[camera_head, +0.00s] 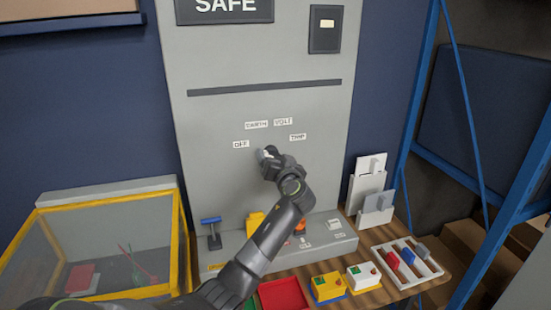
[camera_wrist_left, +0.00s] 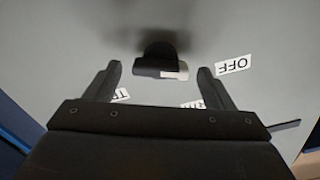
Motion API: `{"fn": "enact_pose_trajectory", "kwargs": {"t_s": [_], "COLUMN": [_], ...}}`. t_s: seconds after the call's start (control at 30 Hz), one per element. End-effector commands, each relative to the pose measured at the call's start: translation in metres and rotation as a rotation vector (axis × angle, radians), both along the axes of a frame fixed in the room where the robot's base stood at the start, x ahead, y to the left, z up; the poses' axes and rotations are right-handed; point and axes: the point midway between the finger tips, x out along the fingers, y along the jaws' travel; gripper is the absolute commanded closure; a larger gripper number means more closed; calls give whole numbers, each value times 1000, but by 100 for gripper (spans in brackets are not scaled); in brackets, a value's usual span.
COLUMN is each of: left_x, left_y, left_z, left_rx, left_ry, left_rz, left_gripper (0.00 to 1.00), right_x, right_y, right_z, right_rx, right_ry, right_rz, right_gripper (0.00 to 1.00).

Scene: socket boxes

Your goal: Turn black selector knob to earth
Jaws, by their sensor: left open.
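The black selector knob (camera_wrist_left: 158,52) shows in the left wrist view with a white mark on its right part, on the side of the OFF label (camera_wrist_left: 232,65). My left gripper (camera_wrist_left: 159,69) is open, one finger on each side of the knob, with a visible gap to both. In the head view my left gripper (camera_head: 268,155) is at the panel below the labels and mostly hides the knob. The EARTH label (camera_head: 256,125) is above, between the OFF label (camera_head: 241,144) and the VOLT label (camera_head: 283,121). My right gripper is not in view.
The grey panel (camera_head: 215,115) carries a fourth label (camera_head: 298,136) right of the gripper. A blue-topped lever (camera_head: 211,221) stands at its lower left. A yellow-framed clear box (camera_head: 105,240) is at left. Small button boxes (camera_head: 328,287) and a white tray (camera_head: 430,268) are on the table.

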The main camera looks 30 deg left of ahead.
Motion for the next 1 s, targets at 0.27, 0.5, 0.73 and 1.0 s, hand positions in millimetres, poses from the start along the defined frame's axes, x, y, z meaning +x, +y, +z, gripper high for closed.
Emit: {"fn": "enact_pose_trajectory", "kwargs": {"t_s": [0.27, 0.5, 0.73, 1.0], "left_x": [0, 0, 0, 0], "left_y": [0, 0, -1, -1], "left_z": [0, 0, 0, 0], "left_rx": [0, 1, 30, 141], "left_ry": [0, 1, 35, 164], "left_rz": [1, 0, 0, 1], "left_gripper": [48, 68, 68, 68], "right_x": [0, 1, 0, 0], "right_y": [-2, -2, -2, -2], "right_z": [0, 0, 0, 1], "right_rx": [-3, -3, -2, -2], "right_ry": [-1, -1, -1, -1], "right_rz": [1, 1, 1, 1], "right_gripper": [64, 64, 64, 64]}}
